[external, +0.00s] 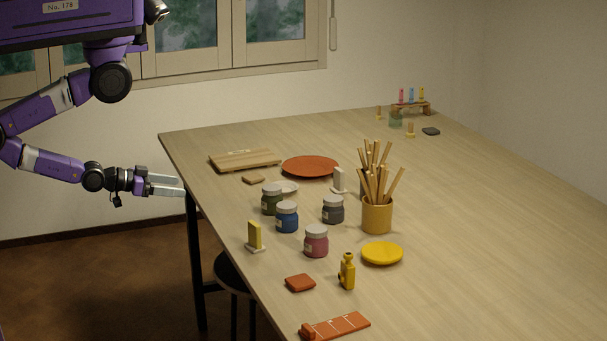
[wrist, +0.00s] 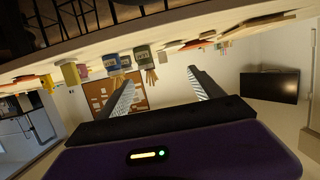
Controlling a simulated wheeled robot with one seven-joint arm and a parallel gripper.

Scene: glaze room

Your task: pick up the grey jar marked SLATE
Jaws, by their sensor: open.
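The grey jar (external: 333,212) with a pale lid stands upright on the table, at the right of a cluster of jars. Its label is too small to read. A green jar (external: 271,202) and a blue jar (external: 287,219) stand to its left, and a pink jar (external: 316,244) stands nearer the camera. My gripper (external: 181,185) is open and empty at the table's left edge, well left of the jars. In the wrist view my gripper (wrist: 160,78) shows two parted fingers with nothing between them. The blue jar (wrist: 113,62) shows there upside down; I cannot pick out the grey jar surely.
A cup of wooden sticks (external: 377,217) stands close right of the grey jar. A small upright block (external: 339,180) stands behind it. A yellow disc (external: 382,253), a yellow bottle (external: 347,272) and a yellow upright block (external: 254,236) stand nearby. The table's right side is clear.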

